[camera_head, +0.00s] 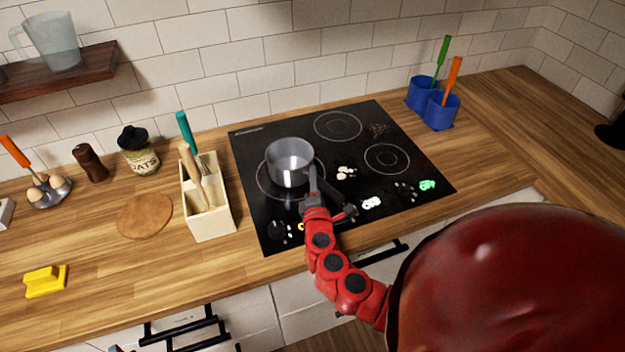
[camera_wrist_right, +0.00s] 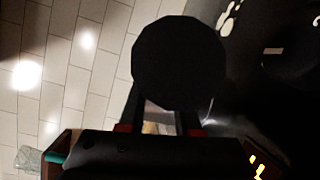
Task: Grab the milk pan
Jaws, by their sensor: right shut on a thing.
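The milk pan (camera_head: 289,163) is a small grey metal pot. It stands upright on the left front part of the black hob (camera_head: 246,151). My right gripper (camera_head: 315,190) reaches in from the front right and is shut on the pan's handle, just beside the pan's near right side. The fingers hide most of the handle. In the right wrist view a dark round shape (camera_wrist_right: 180,62) fills the space beyond my right gripper (camera_wrist_right: 160,118); I cannot tell which part of the pan it is. My left gripper is not in view.
A cream utensil holder (camera_head: 212,222) stands left of the hob. Blue cups (camera_head: 440,110) with green and orange utensils stand at the back right. Pale and green bits (camera_head: 427,185) lie or show on the hob. The counter's left front holds a yellow object (camera_head: 45,282).

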